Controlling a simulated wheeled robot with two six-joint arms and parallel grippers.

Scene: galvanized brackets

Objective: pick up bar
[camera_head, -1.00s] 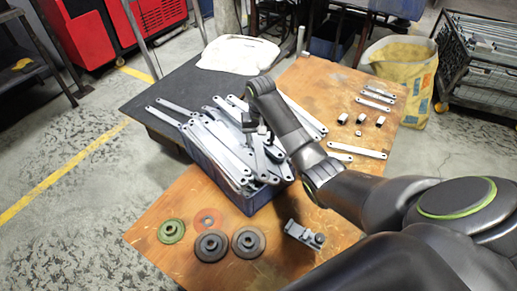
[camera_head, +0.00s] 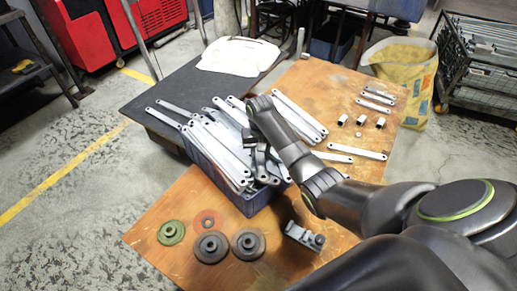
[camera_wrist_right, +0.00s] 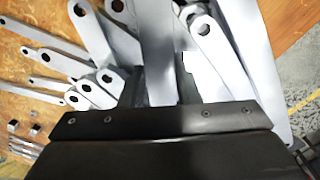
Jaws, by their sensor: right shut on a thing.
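Several galvanized flat bars with holed ends (camera_head: 217,150) lie heaped in a blue bin (camera_head: 254,203) in the head view. My right gripper (camera_head: 260,168) is down among the bars at the bin's right part. In the right wrist view the same gripper (camera_wrist_right: 155,98) is shut on one grey bar (camera_wrist_right: 157,45), which runs up between its fingers. More bars lie close on both sides of it. The lower part of the held bar is hidden by the gripper's body. My left gripper is not in view.
Loose bars (camera_head: 357,150) and small metal blocks (camera_head: 361,120) lie on the wooden table (camera_head: 340,87) to the right. Round flanged parts (camera_head: 212,246) and a grey fixture (camera_head: 304,236) stand in front of the bin. A white cloth (camera_head: 236,56) lies behind it.

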